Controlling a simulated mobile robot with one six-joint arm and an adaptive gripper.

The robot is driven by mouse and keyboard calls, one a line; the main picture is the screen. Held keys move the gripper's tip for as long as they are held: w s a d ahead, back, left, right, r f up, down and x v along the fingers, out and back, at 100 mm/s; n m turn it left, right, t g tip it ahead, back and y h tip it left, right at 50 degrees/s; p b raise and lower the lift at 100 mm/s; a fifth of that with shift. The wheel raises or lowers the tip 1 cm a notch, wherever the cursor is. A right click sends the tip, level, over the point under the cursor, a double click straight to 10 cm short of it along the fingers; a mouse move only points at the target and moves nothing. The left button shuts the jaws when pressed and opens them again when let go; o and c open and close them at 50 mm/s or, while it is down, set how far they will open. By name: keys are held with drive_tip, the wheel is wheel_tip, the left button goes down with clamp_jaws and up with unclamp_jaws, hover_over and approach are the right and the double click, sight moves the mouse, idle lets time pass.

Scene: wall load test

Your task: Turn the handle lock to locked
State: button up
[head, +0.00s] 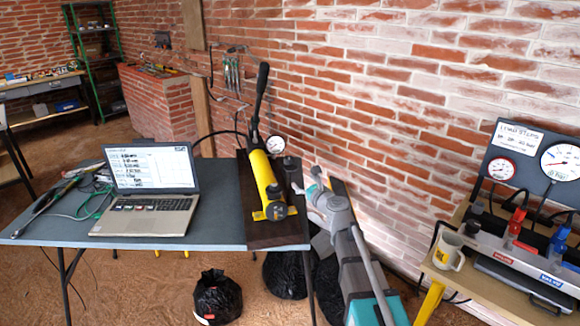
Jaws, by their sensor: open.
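A yellow hand pump (262,180) lies on a dark board at the right end of the grey table. Its long black handle (261,90) stands up at the far end, leaning slightly. I cannot make out a separate handle lock or its setting at this size. A small round gauge (275,145) sits beside the pump, with a dark cylindrical part to its right. My gripper (298,189) is at the pump's right side, small and partly hidden by my arm. It is open, and I see nothing held in it.
An open laptop (150,190) and cables lie on the table (215,228). Black bags (217,298) stand on the floor. At right, a wooden bench (448,282) holds a mug (448,249), gauges and red and blue valves. A brick wall (380,110) runs behind.

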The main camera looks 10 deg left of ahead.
sight(290, 162)
drive_tip(key=shift+w+d+r+m+t+h, duration=0.1)
drive_tip(key=shift+w+m+t+h, duration=0.25)
drive_tip(key=shift+m, duration=0.5)
drive_tip(key=shift+w+m+t+h, duration=0.15)
drive_tip(key=shift+w+m+t, duration=0.25)
drive_tip(key=shift+m, duration=0.45)
drive_tip(key=shift+w, duration=0.1)
drive_tip(key=x, duration=1.3)
drive_tip(key=shift+w+a, duration=0.3)
